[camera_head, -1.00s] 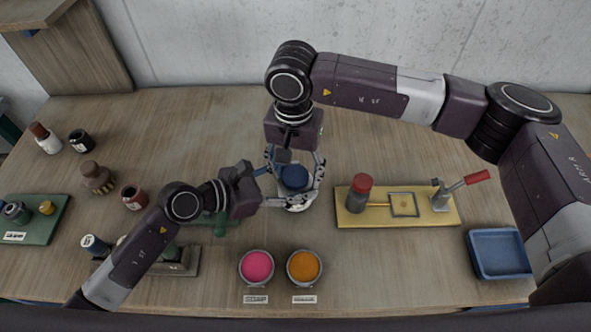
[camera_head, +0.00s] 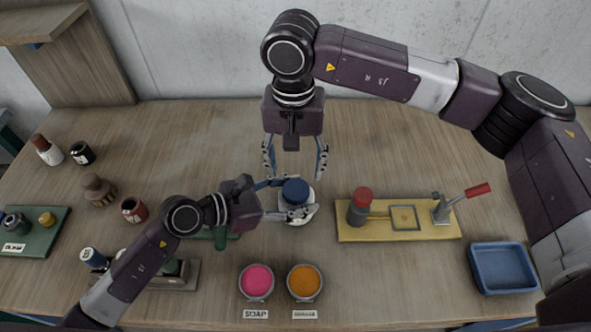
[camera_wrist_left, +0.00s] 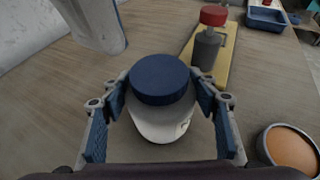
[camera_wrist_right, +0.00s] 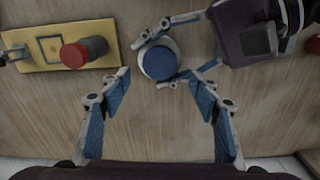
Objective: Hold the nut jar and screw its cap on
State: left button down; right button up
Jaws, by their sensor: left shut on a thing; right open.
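The nut jar (camera_wrist_left: 162,122) is pale with a blue cap (camera_wrist_left: 160,80) sitting on its top. In the head view the cap (camera_head: 295,190) is seen from above, with the white jar (camera_head: 301,209) under it. My left gripper (camera_head: 293,200) is shut around the jar from the left, its fingers on both sides in the left wrist view. My right gripper (camera_head: 295,163) is open and empty, behind and above the cap. In the right wrist view the cap (camera_wrist_right: 159,63) lies beyond the open fingertips. Whether the cap is fully tightened cannot be told.
A yellow board (camera_head: 375,233) with a red-capped bottle (camera_head: 361,207) and a red-handled lever stands to the right. A blue tray (camera_head: 501,269) is at the far right. Pink (camera_head: 257,281) and orange (camera_head: 304,282) cups stand in front. The table behind the jar is clear.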

aim_at(296, 189)
jog(key=shift+r+n, duration=0.6)
jog(key=shift+r, duration=0.05)
jog(key=shift+f, duration=0.15)
jog(key=shift+f, duration=3.9)
jog(key=shift+c, duration=0.3)
jog(key=c, duration=1.2)
jog(key=shift+o, duration=0.2)
jog(key=shift+m, duration=1.6)
